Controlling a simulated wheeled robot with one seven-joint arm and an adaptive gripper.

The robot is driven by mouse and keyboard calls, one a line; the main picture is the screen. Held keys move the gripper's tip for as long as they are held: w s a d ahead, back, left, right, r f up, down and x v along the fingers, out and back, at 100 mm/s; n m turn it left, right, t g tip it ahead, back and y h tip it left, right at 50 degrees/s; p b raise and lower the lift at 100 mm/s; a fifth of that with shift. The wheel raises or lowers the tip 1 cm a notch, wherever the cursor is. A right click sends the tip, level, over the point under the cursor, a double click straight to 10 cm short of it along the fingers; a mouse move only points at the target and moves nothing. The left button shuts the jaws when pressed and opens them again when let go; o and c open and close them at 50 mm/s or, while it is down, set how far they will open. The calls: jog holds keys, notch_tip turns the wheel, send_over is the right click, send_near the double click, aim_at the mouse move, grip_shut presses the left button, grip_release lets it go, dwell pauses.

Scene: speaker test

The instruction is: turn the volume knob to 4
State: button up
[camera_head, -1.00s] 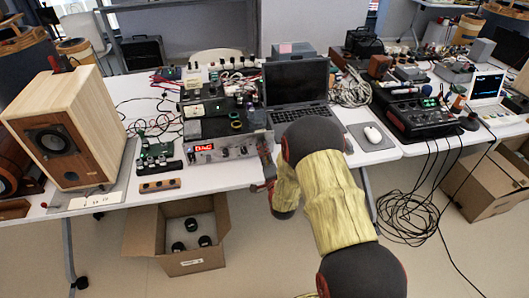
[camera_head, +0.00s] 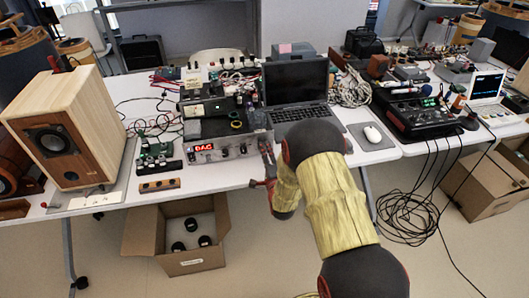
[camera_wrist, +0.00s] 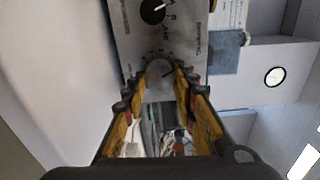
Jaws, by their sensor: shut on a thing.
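The amplifier (camera_head: 218,150) stands on the white table with its front panel facing me and a red display that seems to read "DAC". In the wrist view, a pale grey round knob (camera_wrist: 161,72) sits between my fingertips, with a dark pointer line and scale marks around it. The scale numbers are too small to read. My gripper (camera_wrist: 159,78) is shut on this knob, one finger on each side. In the head view my gripper (camera_head: 265,165) is at the right end of the amplifier front; the knob is not clear there.
A black knob (camera_wrist: 152,11) is on the same panel, clear of my fingers. A laptop (camera_head: 296,95) stands behind my arm, with a mouse (camera_head: 372,134) to its right. A wooden speaker (camera_head: 68,130) stands at left. An open cardboard box (camera_head: 190,262) is under the table.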

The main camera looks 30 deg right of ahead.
jog(key=o, duration=1)
jog(key=shift+o, duration=0.8)
jog(key=v, duration=1.2)
